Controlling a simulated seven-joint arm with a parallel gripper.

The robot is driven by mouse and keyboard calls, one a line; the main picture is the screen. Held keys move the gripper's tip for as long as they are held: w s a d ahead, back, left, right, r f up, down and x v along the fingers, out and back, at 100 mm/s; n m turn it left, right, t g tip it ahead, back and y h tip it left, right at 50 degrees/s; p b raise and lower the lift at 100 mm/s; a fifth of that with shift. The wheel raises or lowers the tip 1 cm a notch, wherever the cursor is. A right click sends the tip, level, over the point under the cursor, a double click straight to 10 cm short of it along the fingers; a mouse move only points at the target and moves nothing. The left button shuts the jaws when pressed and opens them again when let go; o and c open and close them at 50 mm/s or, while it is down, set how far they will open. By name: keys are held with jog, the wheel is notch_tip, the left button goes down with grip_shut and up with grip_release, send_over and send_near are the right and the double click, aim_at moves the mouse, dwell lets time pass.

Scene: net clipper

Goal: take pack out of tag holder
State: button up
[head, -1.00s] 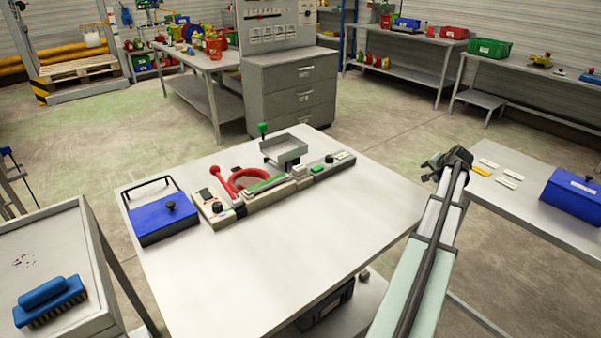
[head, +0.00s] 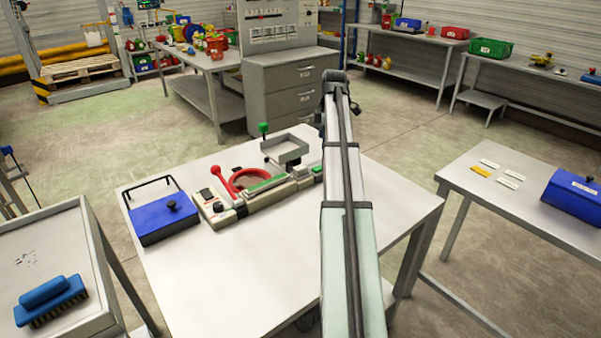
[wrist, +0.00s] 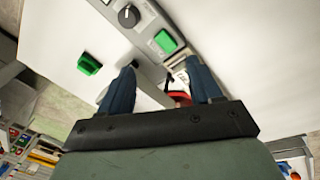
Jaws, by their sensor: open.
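The net clipper (head: 225,210) lies on the white table, and my arm covers its right end in the head view. In the wrist view my gripper (wrist: 160,65) is open, with two dark blue fingers spread apart. Beyond and between them is a grey part of the clipper (wrist: 150,22) with a black knob and a green button (wrist: 165,41). A small white, black and red item (wrist: 180,88), possibly the pack in its holder, shows between the fingers near the right one. I cannot tell whether either finger touches it. The gripper's fingers are hidden in the head view.
A blue box with a black handle (head: 165,218) stands left of the clipper. A grey tray (head: 287,150) rises behind it. The table front (head: 250,280) is bare. A right-hand table holds white and yellow tags (head: 480,171) and a blue box (head: 574,194).

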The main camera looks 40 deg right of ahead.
aim_at(301, 167)
jog(key=w+a+r+n+g, duration=0.2)
jog(key=w+a+r+n, duration=0.15)
jog(key=a+n, duration=0.35)
jog(key=shift+m, duration=0.3)
jog(key=f, duration=0.4)
jog(key=a+f, duration=0.1)
jog(key=f, duration=0.8)
jog(key=shift+s+a+f, duration=0.1)
jog(key=shift+s+a, duration=0.05)
jog(key=shift+s, duration=0.25)
jog(key=c, duration=1.1)
jog(key=shift+c, duration=0.2)
